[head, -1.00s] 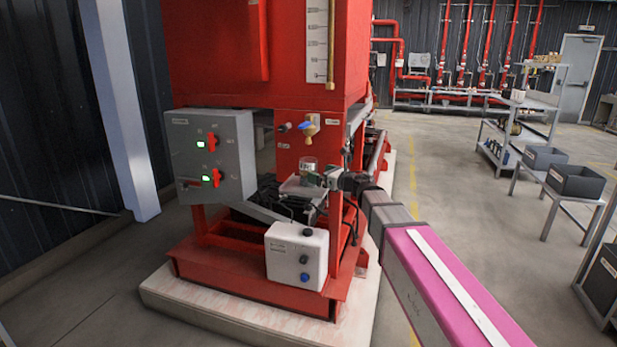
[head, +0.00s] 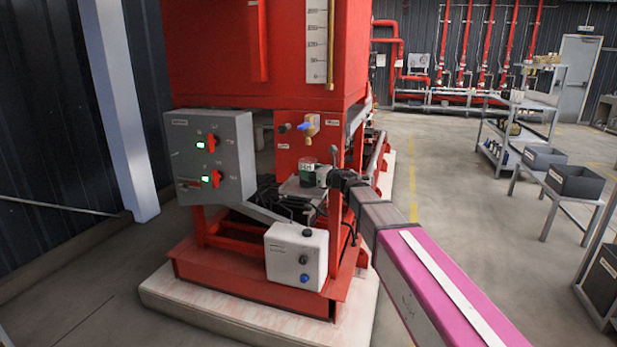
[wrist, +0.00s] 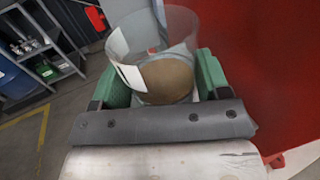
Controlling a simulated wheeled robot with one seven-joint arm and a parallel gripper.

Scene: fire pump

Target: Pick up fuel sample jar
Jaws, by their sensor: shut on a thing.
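The fuel sample jar is a clear cylinder with a white label and a brown disc inside; in the wrist view the jar (wrist: 160,52) sits between two green finger pads. In the head view the jar (head: 305,167) is small and partly covered by the fingers, over a light grey shelf (head: 290,189) below the tank. My gripper (head: 308,176) comes from the right and is shut on the jar. In the wrist view my gripper (wrist: 155,82) has a pad on each side of it. I cannot tell whether the jar still touches the shelf.
A yellow-and-blue valve (head: 308,127) hangs just above the jar. A grey control box (head: 210,155) stands left, and a white box (head: 296,256) sits lower in front. The red tank (head: 265,55) rises overhead. Open floor lies to the right, before shelves (head: 515,135).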

